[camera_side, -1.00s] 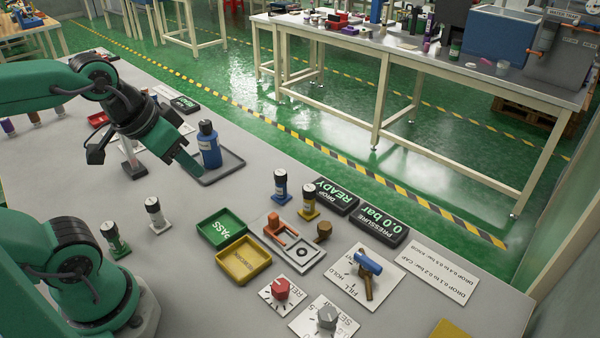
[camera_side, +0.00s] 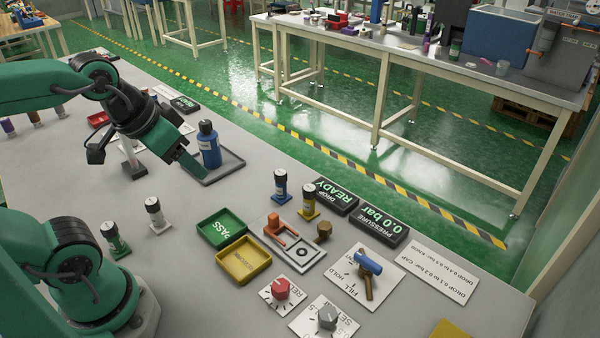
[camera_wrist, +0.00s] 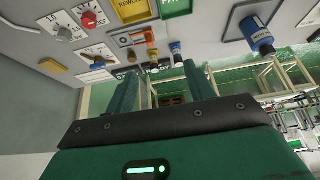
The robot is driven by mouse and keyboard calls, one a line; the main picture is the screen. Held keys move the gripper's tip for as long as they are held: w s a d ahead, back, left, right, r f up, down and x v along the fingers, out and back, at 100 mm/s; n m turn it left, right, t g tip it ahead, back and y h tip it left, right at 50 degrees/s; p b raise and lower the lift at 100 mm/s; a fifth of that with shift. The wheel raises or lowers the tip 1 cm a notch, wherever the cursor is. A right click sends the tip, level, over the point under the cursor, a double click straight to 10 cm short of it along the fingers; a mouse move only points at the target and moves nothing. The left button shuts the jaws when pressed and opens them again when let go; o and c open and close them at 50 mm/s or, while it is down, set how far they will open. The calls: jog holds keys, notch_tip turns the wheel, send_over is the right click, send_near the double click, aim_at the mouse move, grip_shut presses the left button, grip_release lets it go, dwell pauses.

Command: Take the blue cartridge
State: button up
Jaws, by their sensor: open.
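The blue cartridge (camera_side: 281,187) is a small upright column with a dark cap and pale label, standing on a small blue base on the bench. It also shows small in the wrist view (camera_wrist: 176,48), beyond my fingers. My gripper (camera_side: 188,163) is in the air at the left, in front of the blue bottle and well to the left of the cartridge. In the wrist view my gripper (camera_wrist: 162,88) has its two green fingers apart, with nothing between them.
A large blue bottle (camera_side: 208,147) stands on a grey tray (camera_side: 232,163) close to my gripper. A yellow cartridge (camera_side: 309,203) is right beside the blue one. Green PASS (camera_side: 208,241) and yellow (camera_side: 231,273) trays, displays, knobs and a valve lie nearby. Bare bench is in front of the blue bottle's tray.

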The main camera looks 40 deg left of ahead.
jog(key=g, duration=0.5)
send_over(280, 172)
jog(key=f, duration=1.3)
jog(key=shift+s+f, duration=0.2)
jog(key=shift+s, duration=0.05)
jog(key=shift+w+f+g, duration=0.25)
jog(key=shift+f+g, duration=0.05)
jog(key=shift+f, duration=1.4)
jog(key=shift+f, duration=2.6)
